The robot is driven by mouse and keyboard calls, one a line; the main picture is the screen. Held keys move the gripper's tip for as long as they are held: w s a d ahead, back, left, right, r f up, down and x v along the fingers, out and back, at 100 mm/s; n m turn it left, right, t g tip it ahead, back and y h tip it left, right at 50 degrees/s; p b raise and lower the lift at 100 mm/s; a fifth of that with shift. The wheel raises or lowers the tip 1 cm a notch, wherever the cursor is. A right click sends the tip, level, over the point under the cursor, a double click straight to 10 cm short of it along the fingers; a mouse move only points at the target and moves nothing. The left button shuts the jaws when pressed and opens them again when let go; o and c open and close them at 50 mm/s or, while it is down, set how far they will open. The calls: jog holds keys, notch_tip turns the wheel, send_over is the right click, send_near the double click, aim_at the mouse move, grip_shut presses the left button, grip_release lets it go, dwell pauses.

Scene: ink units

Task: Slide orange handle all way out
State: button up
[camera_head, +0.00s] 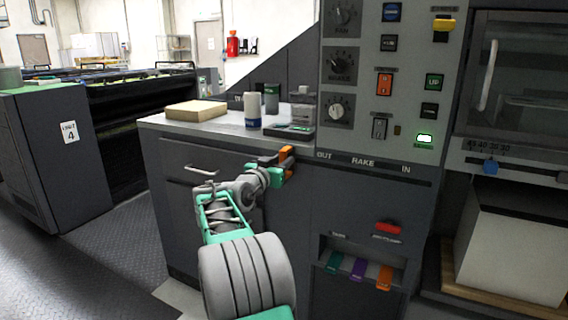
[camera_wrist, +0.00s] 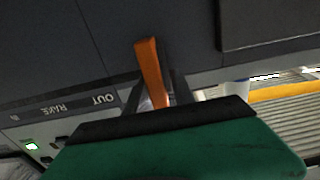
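The orange handle (camera_head: 287,156) sticks out from the front of the dark console, to the left of the word OUT on the RAKE slot strip (camera_head: 380,168). My gripper (camera_head: 277,166) is at this handle, with the arm reaching up to it from below. In the wrist view the orange handle (camera_wrist: 152,72) stands between my two dark fingers (camera_wrist: 158,90), which are close on both sides of it. The fingers look shut on the handle, though the exact contact is partly hidden by the green gripper body.
A worktop (camera_head: 225,125) with a tan block (camera_head: 196,110) and several cans and bottles lies above the handle, to its left. A panel of knobs and switches (camera_head: 385,80) rises above the slot. A drawer pull (camera_head: 201,171) is left of my gripper. Coloured tabs (camera_head: 358,270) sit in a recess below.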

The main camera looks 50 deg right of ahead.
jog(key=shift+o, duration=1.4)
jog(key=p+v, duration=0.1)
jog(key=v, duration=0.6)
jog(key=shift+a, duration=0.4)
jog(key=shift+s, duration=0.15)
